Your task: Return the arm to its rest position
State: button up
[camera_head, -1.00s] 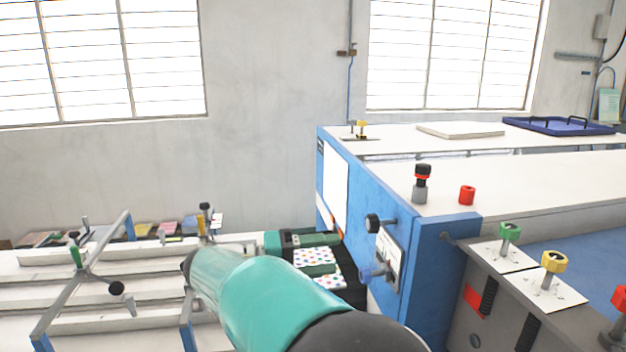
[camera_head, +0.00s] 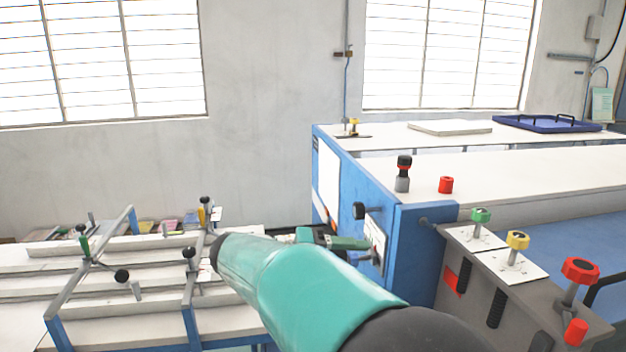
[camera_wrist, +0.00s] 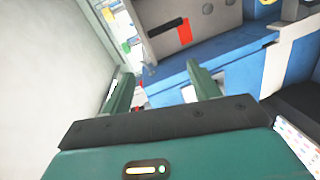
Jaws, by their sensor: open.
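My gripper (camera_wrist: 160,88) is open in the wrist view, its two green fingers apart with nothing between them. Beyond the fingers are a blue machine side (camera_wrist: 195,72) and a grey panel with a red patch. In the head view my teal arm reaches up from the bottom centre toward the left. Part of my green gripper (camera_head: 335,241) shows behind the arm, in front of the blue cabinet (camera_head: 415,250); its fingertips are close to a small white plate on the cabinet's side. I cannot tell whether they touch it.
A grey panel on the right carries green (camera_head: 480,215), yellow (camera_head: 517,240) and red (camera_head: 580,270) knobs. A black-and-red knob (camera_head: 403,172) and a red cap (camera_head: 446,185) stand on the white top. White slatted tables with a metal frame (camera_head: 90,275) lie at left.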

jog(key=s+d+f+n+g+y, duration=0.1)
jog(key=s+d+f+y, duration=0.1)
jog(key=s+d+y, duration=0.25)
jog(key=s+d+f+g+y, duration=0.1)
jog(key=s+d+f+y, duration=0.2)
jog(key=s+d, duration=0.25)
jog(key=s+f+m+t+y, duration=0.1)
jog(key=s+f+t+y, duration=0.3)
jog(key=s+y, duration=0.4)
jog(key=s+t, duration=0.1)
jog(key=s, duration=0.2)
jog(key=shift+s+a+f, duration=0.25)
jog(key=shift+a, duration=0.15)
dwell(0.6)
